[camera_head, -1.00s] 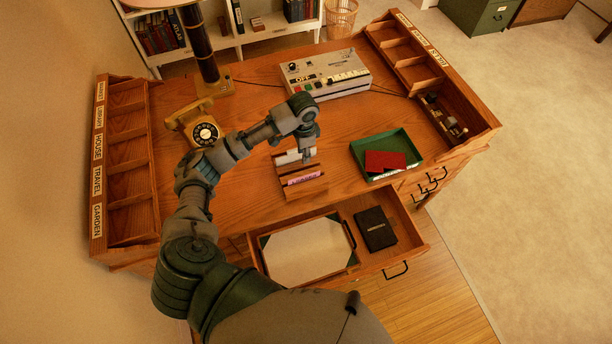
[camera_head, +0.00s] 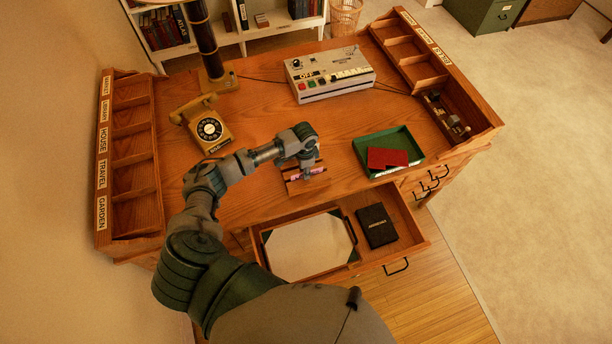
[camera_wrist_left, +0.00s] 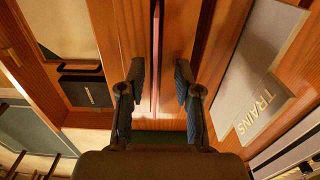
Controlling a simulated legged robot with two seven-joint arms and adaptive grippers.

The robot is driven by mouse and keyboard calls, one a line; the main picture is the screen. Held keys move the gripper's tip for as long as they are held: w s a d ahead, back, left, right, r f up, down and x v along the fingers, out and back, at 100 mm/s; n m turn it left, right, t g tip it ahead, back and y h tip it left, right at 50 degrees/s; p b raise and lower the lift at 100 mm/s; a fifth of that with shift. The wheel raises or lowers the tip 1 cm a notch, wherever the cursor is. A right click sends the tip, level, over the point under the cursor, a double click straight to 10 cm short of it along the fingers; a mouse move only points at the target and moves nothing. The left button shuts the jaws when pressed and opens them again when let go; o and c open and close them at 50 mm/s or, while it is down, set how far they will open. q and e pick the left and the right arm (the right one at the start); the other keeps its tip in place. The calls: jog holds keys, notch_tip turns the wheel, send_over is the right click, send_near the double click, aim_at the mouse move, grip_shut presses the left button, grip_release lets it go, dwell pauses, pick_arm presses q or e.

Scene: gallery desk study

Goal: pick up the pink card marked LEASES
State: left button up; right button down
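The pink card stands upright in a small wooden card rack (camera_head: 296,187) on the desk. In the head view a strip of the pink card (camera_head: 316,171) shows just below my left gripper (camera_head: 305,164), which hides part of the card and rack. In the left wrist view the card (camera_wrist_left: 156,50) is a thin edge-on strip between the two fingers of the left gripper (camera_wrist_left: 158,88). The fingers are open, with a gap on each side of the card. The LEASES lettering cannot be read now. My right gripper is not in view.
A pale card marked TRAINS (camera_wrist_left: 258,75) is beside the gripper. A green tray (camera_head: 413,146) with a red item (camera_head: 386,158) stands to the right. An open drawer (camera_head: 408,252) juts out in front. A telephone (camera_head: 203,124) and grey control box (camera_head: 329,75) stand behind.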

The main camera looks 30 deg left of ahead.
pick_arm(q)
jog(key=shift+d, duration=0.2)
jog(key=shift+c, duration=0.5)
jog(key=shift+d+r, duration=0.1)
jog(key=shift+r, duration=0.05)
grip_shut()
